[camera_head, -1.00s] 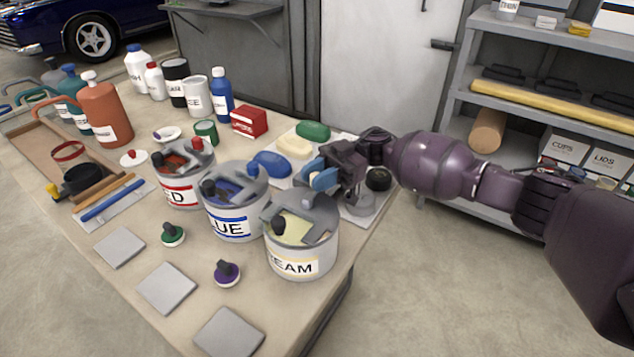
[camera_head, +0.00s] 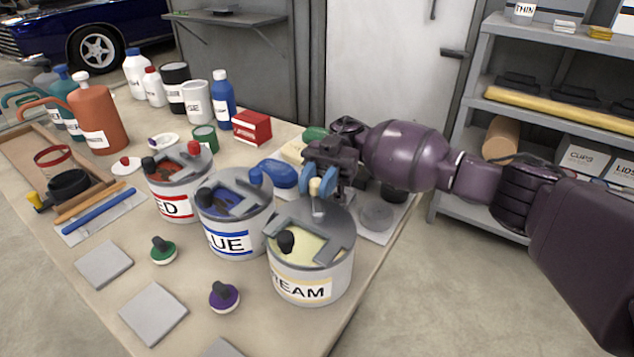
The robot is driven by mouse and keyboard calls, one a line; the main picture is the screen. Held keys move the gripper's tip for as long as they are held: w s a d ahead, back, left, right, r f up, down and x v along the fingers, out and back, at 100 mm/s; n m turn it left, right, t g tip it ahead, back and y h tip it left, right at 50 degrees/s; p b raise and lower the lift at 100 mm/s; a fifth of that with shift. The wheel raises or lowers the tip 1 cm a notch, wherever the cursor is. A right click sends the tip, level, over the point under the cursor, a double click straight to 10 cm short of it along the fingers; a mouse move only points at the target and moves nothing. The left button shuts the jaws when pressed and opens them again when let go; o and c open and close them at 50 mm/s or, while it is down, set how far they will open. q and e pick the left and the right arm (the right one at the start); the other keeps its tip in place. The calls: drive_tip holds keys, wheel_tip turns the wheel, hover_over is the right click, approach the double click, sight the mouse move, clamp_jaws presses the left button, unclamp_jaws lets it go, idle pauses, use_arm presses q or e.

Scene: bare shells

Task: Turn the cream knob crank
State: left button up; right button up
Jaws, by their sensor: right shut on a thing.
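The cream can (camera_head: 313,275) stands at the table's front right edge, with a grey crank lid and a black knob (camera_head: 285,241) on its near left side. Pale yellow paint shows through the lid opening. The small cream knob (camera_head: 316,187) of the crank is at the lid's far side, on a short grey stem. My right gripper (camera_head: 317,184) comes in from the right, and its blue fingertips are shut on the cream knob. The fingers hide part of the knob. My left gripper is out of view.
The blue can (camera_head: 228,240) stands close left of the cream can, and the red can (camera_head: 172,205) beyond it. A blue lump (camera_head: 278,173) and a round grey lid (camera_head: 376,217) lie near the gripper. A purple knob stamp (camera_head: 224,297) stands in front.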

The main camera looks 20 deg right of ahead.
drive_tip(key=shift+s+f, duration=0.1)
drive_tip(key=shift+f, duration=0.05)
drive_tip(key=o, duration=0.9)
drive_tip(key=shift+a, duration=0.1)
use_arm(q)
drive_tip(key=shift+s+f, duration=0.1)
use_arm(e)
drive_tip(key=shift+w+d, duration=0.3)
drive_tip(key=shift+w, duration=0.05)
use_arm(q)
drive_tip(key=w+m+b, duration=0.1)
drive_tip(key=b, duration=0.1)
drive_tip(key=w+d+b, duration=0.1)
drive_tip(key=b, duration=0.2)
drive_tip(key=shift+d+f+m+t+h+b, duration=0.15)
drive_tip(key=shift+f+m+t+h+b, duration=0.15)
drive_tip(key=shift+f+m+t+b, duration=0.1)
use_arm(e)
drive_tip(key=v, duration=1)
